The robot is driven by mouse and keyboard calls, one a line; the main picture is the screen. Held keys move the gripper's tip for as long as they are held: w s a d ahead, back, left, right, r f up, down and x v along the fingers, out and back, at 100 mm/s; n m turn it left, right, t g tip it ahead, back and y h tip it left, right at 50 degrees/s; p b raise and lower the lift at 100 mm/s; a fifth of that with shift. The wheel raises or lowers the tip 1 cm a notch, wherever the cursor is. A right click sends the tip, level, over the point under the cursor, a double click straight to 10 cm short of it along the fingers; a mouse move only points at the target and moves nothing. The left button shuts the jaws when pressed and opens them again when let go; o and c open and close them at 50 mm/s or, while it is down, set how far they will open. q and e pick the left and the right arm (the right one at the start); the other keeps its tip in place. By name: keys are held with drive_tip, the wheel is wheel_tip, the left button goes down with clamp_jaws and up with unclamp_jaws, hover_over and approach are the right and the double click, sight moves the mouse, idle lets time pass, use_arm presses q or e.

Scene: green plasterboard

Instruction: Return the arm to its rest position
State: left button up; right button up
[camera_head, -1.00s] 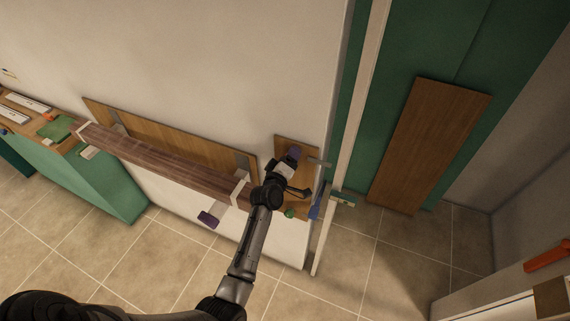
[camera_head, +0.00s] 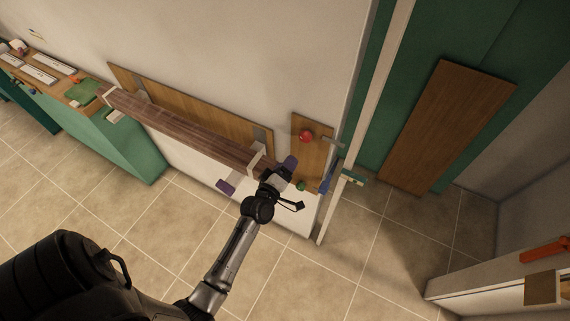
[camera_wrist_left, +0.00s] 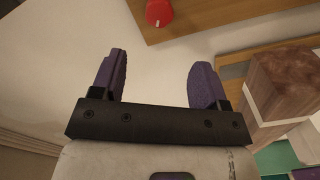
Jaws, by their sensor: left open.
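My left gripper (camera_head: 283,167) is in front of the right end of the brown wooden beam, low by the white wall. In the left wrist view its two purple fingers (camera_wrist_left: 158,82) stand wide apart with nothing between them. A red knob (camera_head: 306,136) on a small wooden wall board (camera_head: 312,155) is beyond the fingers and apart from them; it also shows at the top of the left wrist view (camera_wrist_left: 159,12). The left arm reaches out from the bottom. My right gripper is not in view.
The wooden beam (camera_head: 190,132) runs along the wall close to my gripper, its end bracket (camera_head: 255,160) nearest. A purple piece (camera_head: 226,187) is below it. A door edge (camera_head: 367,120) stands to the right. A green-sided counter (camera_head: 120,150) is left. Tiled floor (camera_head: 150,240) is open in front.

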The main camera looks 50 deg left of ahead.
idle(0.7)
use_arm(q)
drive_tip(key=s+d+f+m+g+h, duration=0.2)
drive_tip(key=s+d+m+g+h, duration=0.2)
drive_tip(key=d+m+g+h, duration=0.55)
drive_tip(key=s+d+r+m+g+y+p, duration=0.1)
drive_tip(key=s+r+m+y, duration=0.15)
drive_tip(key=s, duration=0.45)
drive_tip(key=s+d+r+m+g+y+p, duration=0.1)
drive_tip(key=s+d+r+m, duration=0.2)
drive_tip(key=s, duration=0.4)
drive_tip(key=s+f+m+g, duration=0.2)
drive_tip(key=s+f, duration=0.1)
drive_tip(key=s, duration=0.6)
drive_tip(key=shift+a+f+m+p, duration=0.25)
drive_tip(key=shift+f+m+p, duration=0.05)
drive_tip(key=shift+f, duration=0.05)
drive_tip(key=shift+w, duration=0.1)
